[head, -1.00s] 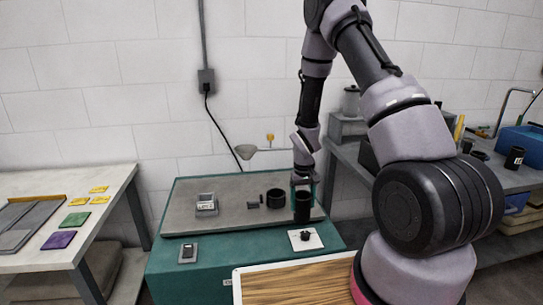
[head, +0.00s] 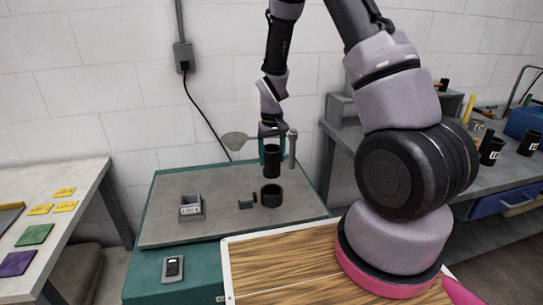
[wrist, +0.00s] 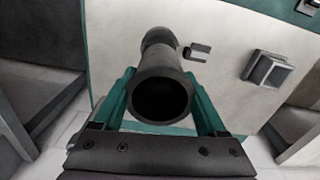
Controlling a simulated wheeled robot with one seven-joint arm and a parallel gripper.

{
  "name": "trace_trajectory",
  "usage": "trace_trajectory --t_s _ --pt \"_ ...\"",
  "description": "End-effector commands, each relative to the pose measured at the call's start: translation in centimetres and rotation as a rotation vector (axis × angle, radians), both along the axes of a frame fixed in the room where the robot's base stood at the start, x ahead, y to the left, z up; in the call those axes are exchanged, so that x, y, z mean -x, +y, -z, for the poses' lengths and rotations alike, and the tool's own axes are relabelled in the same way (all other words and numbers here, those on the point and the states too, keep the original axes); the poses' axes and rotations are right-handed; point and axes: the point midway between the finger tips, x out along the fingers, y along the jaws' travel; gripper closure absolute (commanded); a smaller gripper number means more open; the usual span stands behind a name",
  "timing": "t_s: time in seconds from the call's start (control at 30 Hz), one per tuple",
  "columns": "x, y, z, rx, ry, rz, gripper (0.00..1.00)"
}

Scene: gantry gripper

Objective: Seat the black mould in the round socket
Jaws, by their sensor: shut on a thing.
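My gripper (head: 272,158) is shut on the black mould (head: 271,163), an upright dark cylinder between its teal fingers. The round socket (head: 271,197) is a short black ring standing on the grey board. The mould hangs just above the socket in the head view, with a small gap between them. In the wrist view the mould (wrist: 161,100) shows its open top between the fingers, and the socket (wrist: 158,37) shows partly beyond its far end. The mould hides part of the socket there, so I cannot tell how well they line up.
The grey board (head: 215,228) lies on a teal bench. A grey labelled block (head: 191,207) and a small dark piece (head: 246,204) stand left of the socket. A wooden-topped surface (head: 285,265) is in front.

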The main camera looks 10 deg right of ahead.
Motion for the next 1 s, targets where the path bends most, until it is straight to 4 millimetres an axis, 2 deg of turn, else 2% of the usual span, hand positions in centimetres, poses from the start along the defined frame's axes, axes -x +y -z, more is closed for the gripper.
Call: trace_trajectory --t_s 0.17,0.6,1.0 --pt "0.0 0.0 0.9 0.0 0.002 0.001 0.91" --pt "0.0 0.0 4.8 0.0 0.002 0.001 0.91" --pt "0.0 0.0 5.8 0.0 0.0 0.0 0.91"
